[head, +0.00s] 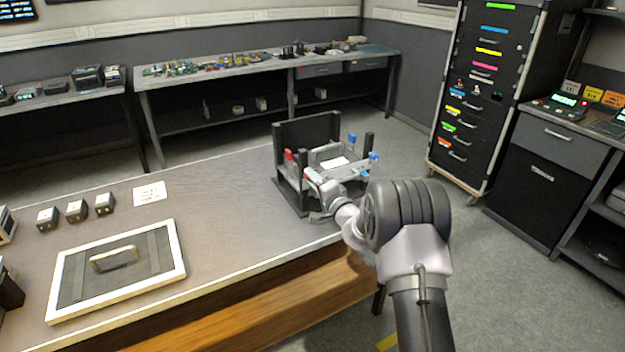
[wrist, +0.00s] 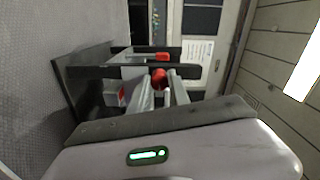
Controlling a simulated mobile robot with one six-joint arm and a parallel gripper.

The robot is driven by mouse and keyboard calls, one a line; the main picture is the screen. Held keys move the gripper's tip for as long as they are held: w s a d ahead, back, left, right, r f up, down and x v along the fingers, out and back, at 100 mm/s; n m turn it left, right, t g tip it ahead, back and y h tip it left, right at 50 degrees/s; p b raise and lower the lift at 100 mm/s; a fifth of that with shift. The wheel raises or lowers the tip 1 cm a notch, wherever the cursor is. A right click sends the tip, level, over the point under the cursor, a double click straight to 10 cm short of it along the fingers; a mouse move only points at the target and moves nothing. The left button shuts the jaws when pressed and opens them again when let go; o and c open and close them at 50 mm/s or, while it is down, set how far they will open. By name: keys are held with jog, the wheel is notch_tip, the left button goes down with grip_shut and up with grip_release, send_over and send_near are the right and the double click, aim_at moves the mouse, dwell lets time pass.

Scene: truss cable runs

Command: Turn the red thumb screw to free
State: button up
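A dark fixture with upright posts (head: 307,133) stands at the right corner of the workbench. A red piece (head: 288,155) shows on its left side and blue pieces (head: 351,138) on its right. In the wrist view a round red knob (wrist: 159,76), possibly the thumb screw, sits between the tips of my gripper (wrist: 161,82). The two pale fingers are apart, one on each side of it; I cannot tell whether they touch it. A second red piece (wrist: 162,56) lies just beyond, and a red patch (wrist: 121,96) is left.
A white-framed panel with a handle (head: 118,262), small dark blocks (head: 76,211) and a paper label (head: 150,193) lie on the left of the bench. The bench middle is clear. A drawer rack (head: 478,95) stands right, beyond open floor.

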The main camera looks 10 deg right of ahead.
jog(key=o, duration=0.4)
jog(key=shift+o, duration=0.2)
jog(key=p+v, duration=0.3)
jog(key=v, duration=1.4)
jog(key=shift+s+p, duration=0.25)
jog(key=shift+p, duration=0.1)
